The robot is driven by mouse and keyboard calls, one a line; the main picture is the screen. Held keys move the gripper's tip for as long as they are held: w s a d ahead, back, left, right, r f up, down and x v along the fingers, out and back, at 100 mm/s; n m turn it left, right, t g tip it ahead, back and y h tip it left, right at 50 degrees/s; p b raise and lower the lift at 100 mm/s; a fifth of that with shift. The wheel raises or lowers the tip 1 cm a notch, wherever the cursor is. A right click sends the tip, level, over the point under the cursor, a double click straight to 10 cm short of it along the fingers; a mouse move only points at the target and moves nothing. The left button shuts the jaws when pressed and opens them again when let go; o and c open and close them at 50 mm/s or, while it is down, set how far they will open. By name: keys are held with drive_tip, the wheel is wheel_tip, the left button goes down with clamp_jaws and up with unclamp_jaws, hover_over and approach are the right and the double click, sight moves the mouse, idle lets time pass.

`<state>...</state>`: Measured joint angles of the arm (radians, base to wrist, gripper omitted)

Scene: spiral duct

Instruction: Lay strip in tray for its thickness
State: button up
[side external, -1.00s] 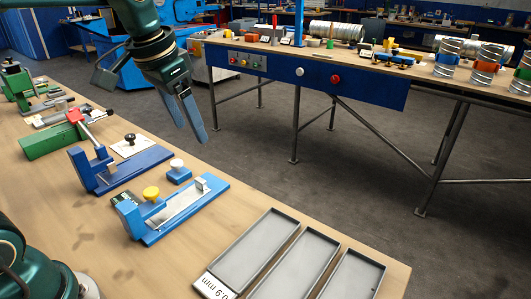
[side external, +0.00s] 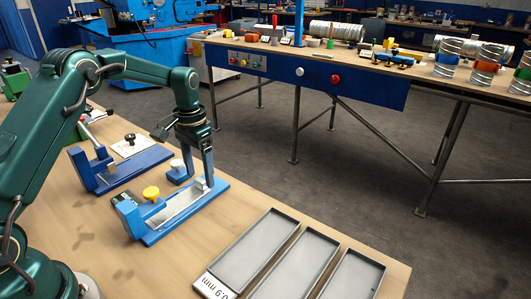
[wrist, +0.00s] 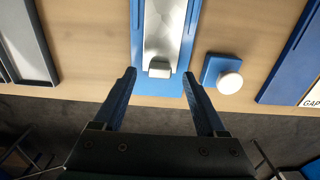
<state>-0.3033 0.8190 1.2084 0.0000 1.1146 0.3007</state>
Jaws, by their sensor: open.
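A shiny metal strip (side external: 182,207) lies lengthwise on a blue gauge fixture (side external: 150,238) with a yellow knob (side external: 151,193). Three shallow grey trays (side external: 226,262) stand side by side at the bench's front right; the left one has a label reading 0.9 mm (side external: 214,286). The other labels are not in view.
A small blue block with a white knob (side external: 177,165) sits close behind the fixture, right of my gripper in the wrist view (wrist: 222,72). Another blue fixture (side external: 115,172) stands to the left. Bare bench lies between gauge fixture and trays. The bench edge is near.

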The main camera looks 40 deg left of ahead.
drive_tip(key=shift+f, duration=0.65)
clamp_jaws()
drive_tip(key=shift+r, duration=0.15)
drive_tip(key=shift+r, duration=3.45)
